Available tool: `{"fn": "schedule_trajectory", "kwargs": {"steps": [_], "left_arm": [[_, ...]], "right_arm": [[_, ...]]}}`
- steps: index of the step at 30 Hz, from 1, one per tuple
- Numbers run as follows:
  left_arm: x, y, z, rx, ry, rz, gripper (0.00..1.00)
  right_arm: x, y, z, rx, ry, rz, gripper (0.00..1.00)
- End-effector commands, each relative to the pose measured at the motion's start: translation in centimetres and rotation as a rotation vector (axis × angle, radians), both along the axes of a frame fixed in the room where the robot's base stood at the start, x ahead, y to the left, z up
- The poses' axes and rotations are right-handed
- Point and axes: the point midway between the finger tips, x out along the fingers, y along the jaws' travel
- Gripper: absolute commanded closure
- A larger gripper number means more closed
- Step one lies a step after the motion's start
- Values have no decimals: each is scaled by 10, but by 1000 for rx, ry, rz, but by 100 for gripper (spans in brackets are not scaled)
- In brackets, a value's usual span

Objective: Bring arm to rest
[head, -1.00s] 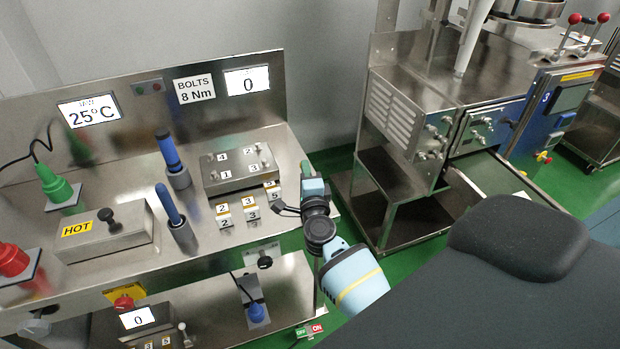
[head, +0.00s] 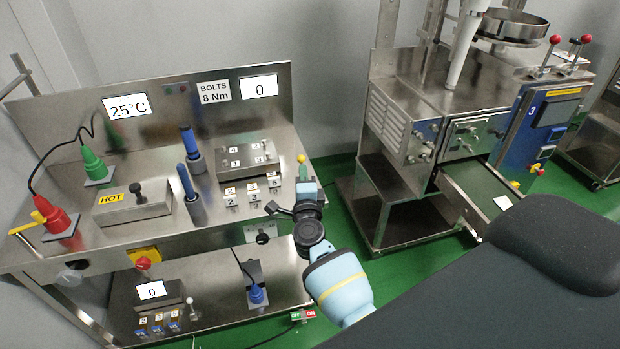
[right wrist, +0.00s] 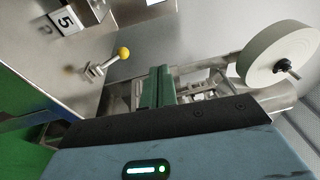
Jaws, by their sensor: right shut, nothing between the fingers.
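My right arm, light blue with dark joints, stands at the right end of the steel bench (head: 222,205) in the head view. Its right gripper (head: 303,172) points away from me at the bench's right edge, partly hidden behind its own body. In the right wrist view the green fingers of the right gripper (right wrist: 158,74) are together with nothing between them. A small lever with a yellow ball (right wrist: 123,54) stands to the left of the fingers, apart from them in that picture. My left gripper is not in view.
Numbered blocks (head: 252,196) and blue-handled tools (head: 192,150) stand on the bench left of my arm. A steel machine (head: 425,125) with an open chute stands to the right. Green floor shows between them. A pale reel (right wrist: 275,50) is at the right in the wrist view.

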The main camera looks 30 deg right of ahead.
Motion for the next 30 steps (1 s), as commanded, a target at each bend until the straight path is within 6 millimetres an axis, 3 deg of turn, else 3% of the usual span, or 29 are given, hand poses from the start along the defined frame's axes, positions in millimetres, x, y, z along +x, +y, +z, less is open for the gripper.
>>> {"fn": "schedule_trajectory", "kwargs": {"steps": [16, 20, 25, 30], "left_arm": [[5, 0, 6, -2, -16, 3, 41], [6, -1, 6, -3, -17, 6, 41], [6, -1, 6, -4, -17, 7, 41], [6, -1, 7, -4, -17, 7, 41]], "right_arm": [[0, 4, 2, -1, 3, 1, 100], [-10, 6, -6, -55, 24, 24, 100], [-54, 25, -44, -303, 130, 144, 100], [-124, 56, -97, -638, 296, 337, 100]]}}
